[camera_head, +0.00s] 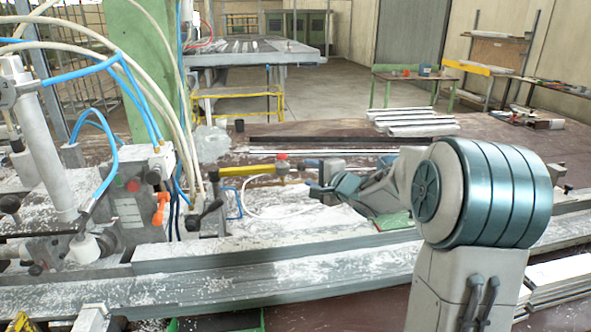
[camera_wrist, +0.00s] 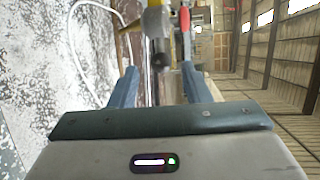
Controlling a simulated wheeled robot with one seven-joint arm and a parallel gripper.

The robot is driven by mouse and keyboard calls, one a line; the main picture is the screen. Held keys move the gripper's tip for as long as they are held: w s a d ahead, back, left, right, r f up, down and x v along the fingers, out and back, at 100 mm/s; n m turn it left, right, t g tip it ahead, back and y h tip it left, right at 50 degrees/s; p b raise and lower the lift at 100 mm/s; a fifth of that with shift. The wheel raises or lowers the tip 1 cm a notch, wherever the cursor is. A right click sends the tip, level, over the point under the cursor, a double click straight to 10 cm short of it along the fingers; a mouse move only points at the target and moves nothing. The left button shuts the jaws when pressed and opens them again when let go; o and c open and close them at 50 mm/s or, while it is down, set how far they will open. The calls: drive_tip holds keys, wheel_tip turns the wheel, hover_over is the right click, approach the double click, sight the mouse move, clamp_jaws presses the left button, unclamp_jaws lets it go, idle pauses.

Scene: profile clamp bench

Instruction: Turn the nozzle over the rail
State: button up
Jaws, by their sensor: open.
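The nozzle appears to be the yellow swivel arm (camera_head: 246,171) with a red knob at its right end, beside the clamp unit in the head view. In the wrist view its yellow body (camera_wrist: 155,19) is at the top, with a grey stem and dark round tip pointing towards me and a red lever beside it. My gripper (camera_head: 314,189) is open just right of the nozzle's end. In the wrist view the two blue fingers of my gripper (camera_wrist: 160,78) stand either side of the dark tip, with visible gaps. The long grey rail (camera_head: 300,252) runs across the foreground.
The clamp unit (camera_head: 128,205) with blue and white hoses stands at left. A dark-knobbed lever (camera_head: 208,209) is near the nozzle. White dust covers the bench. White profiles (camera_head: 415,122) lie behind my arm, and more (camera_head: 560,275) are stacked at lower right.

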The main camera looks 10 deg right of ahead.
sight(297, 168)
drive_tip(key=x, duration=0.8)
drive_tip(key=shift+w+a+f, duration=0.1)
drive_tip(key=shift+w+a, duration=0.05)
drive_tip(key=shift+w, duration=0.1)
clamp_jaws()
